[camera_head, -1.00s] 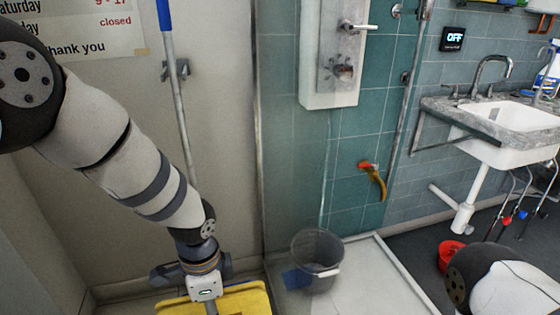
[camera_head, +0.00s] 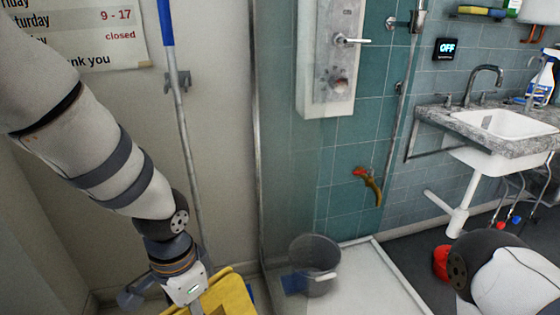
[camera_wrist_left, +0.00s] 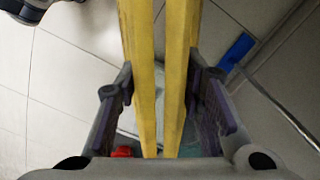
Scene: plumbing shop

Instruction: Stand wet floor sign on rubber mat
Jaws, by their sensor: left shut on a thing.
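The yellow wet floor sign (camera_head: 228,296) shows only in part at the bottom of the head view, below my left wrist. In the left wrist view its two yellow panels (camera_wrist_left: 140,60) run close together, with a narrow gap between them. My left gripper (camera_wrist_left: 160,85) is shut on the sign, one finger on each side. In the head view its fingers are hidden below the wrist. My right gripper is out of view; only part of my right arm shows at lower right. I cannot make out the rubber mat.
A blue-topped pole (camera_head: 176,90) leans on the wall behind my left arm. A sink (camera_head: 500,123) and a red container (camera_head: 440,262) are at right.

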